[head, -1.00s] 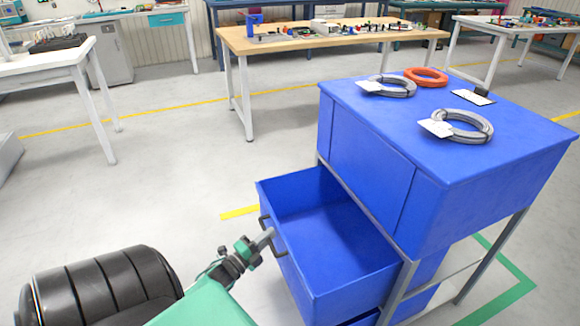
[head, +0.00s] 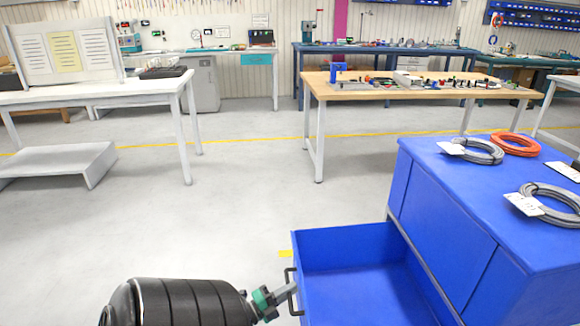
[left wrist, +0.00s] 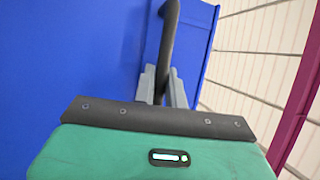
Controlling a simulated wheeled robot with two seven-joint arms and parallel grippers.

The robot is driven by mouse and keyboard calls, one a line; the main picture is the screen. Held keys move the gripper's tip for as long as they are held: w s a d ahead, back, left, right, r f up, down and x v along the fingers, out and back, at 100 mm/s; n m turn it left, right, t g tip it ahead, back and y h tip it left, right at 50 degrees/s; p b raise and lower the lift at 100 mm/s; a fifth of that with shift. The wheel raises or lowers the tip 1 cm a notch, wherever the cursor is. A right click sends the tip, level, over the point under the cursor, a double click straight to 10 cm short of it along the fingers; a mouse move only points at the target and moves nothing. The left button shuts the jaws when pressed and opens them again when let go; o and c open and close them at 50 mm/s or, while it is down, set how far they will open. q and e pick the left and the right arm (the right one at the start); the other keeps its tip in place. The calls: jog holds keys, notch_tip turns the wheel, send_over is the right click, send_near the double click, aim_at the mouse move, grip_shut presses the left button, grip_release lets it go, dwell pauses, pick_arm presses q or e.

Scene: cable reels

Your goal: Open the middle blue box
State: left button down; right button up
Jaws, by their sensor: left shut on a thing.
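The blue box (head: 345,243) is a drawer pulled well out to the left of the blue cabinet (head: 450,215); its inside shows and looks empty. Its black handle (head: 291,290) is on its left face. My left gripper (head: 287,293) is shut on this handle. In the left wrist view, the dark handle bar (left wrist: 168,50) runs between the two grey fingers of the gripper (left wrist: 162,88), against the blue drawer face. The lower part of the drawer is cut off by the frame. My right gripper is not in view.
On the cabinet top lie grey cable reels (head: 478,151) and an orange reel (head: 515,144). A wooden-topped workbench (head: 425,92) stands behind, and a white table (head: 90,97) with a low grey platform (head: 60,163) is at left. The floor between is clear.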

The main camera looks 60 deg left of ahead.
pick_arm(q)
jog(key=c, duration=1.5)
grip_release()
jog(key=shift+o, duration=0.2)
jog(key=s+f, duration=0.2)
jog(key=s, duration=1.1)
jog(key=shift+s+f+b, duration=0.3)
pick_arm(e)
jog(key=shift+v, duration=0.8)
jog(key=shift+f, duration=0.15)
